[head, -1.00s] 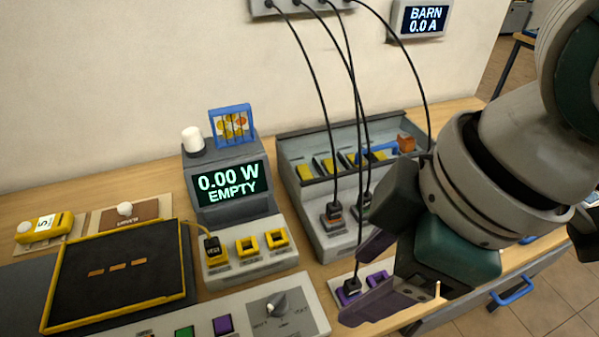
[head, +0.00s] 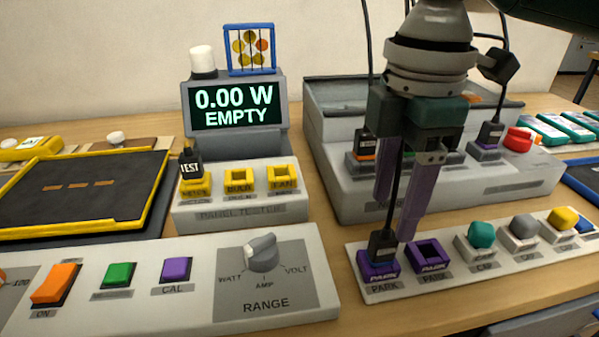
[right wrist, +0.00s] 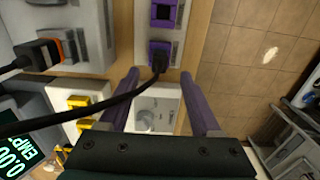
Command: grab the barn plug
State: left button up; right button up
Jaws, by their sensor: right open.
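A black plug (head: 382,245) with a black cable sits upright in the left purple PARK socket (head: 378,266). I can read no name on it, so I cannot tell if it is the barn plug. My right gripper (head: 396,218) is open and empty, pointing down just above this plug, its purple fingers spread around the cable. In the right wrist view the plug (right wrist: 159,63) lies between and slightly beyond the fingertips. Two other cabled plugs, one with an orange band (head: 364,142) and one with purple (head: 490,134), stand in the grey rack behind. My left gripper is not in view.
The right PARK socket (head: 430,254) is empty. Teal, grey and yellow caps stand right of it. The grey rack (head: 340,190) rises close behind. The panel tester (head: 240,208) and range knob box (head: 300,262) stand to the left. Cables hang around my arm.

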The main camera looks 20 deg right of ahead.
aim_at(386, 235)
notch_tip(386, 235, down, 7)
jog(key=shift+r+b, duration=0.2)
jog(key=shift+b, duration=0.25)
grip_shut()
dwell(0.3)
